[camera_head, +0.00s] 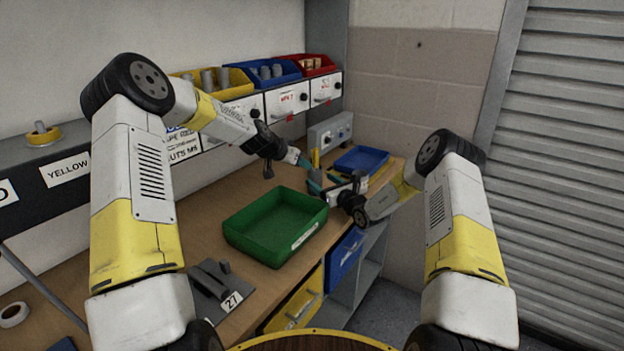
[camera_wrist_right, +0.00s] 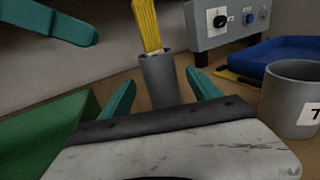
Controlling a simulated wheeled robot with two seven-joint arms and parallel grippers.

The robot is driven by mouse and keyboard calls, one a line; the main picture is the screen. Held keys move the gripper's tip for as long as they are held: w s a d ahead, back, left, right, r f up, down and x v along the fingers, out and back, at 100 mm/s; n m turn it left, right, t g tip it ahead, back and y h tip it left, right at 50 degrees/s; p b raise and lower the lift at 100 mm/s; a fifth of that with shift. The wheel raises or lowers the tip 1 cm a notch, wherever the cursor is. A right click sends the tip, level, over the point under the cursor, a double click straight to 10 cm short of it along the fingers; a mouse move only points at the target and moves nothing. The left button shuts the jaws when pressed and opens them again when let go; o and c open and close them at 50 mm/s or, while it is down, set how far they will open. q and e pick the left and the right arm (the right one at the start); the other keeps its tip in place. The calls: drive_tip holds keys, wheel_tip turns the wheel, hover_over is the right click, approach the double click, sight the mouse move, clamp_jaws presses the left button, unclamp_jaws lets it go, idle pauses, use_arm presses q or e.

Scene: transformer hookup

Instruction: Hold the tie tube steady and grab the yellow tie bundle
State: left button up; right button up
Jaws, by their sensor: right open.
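The yellow tie bundle (camera_wrist_right: 147,25) stands up out of the grey tie tube (camera_wrist_right: 158,80) in the right wrist view. In the head view the bundle (camera_head: 315,158) is a small yellow strip between my grippers. My right gripper (camera_wrist_right: 160,95) is open, its teal fingers apart on either side of the tube's lower part as seen from the wrist, with no visible contact. My left gripper (camera_head: 304,161) is beside the bundle in the head view. Its teal finger (camera_wrist_right: 50,22) shows at upper left in the wrist view, apart from the tube; its jaw opening is unclear.
A green tray (camera_head: 244,240) lies in front on the bench. A grey cup (camera_wrist_right: 290,98) with a number label stands right of the tube. A blue tray (camera_head: 361,160) and a grey socket box (camera_head: 330,131) are behind. Coloured bins line the wall shelf.

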drive_tip(key=f, duration=0.2)
drive_tip(key=shift+w+a+f, duration=0.3)
drive_tip(key=shift+w+a, duration=0.05)
drive_tip(key=x, duration=0.6)
drive_tip(key=shift+w+a, duration=0.1)
drive_tip(key=shift+w, duration=0.15)
drive_tip(key=c, duration=1.4)
use_arm(q)
drive_tip(key=shift+o, duration=0.5)
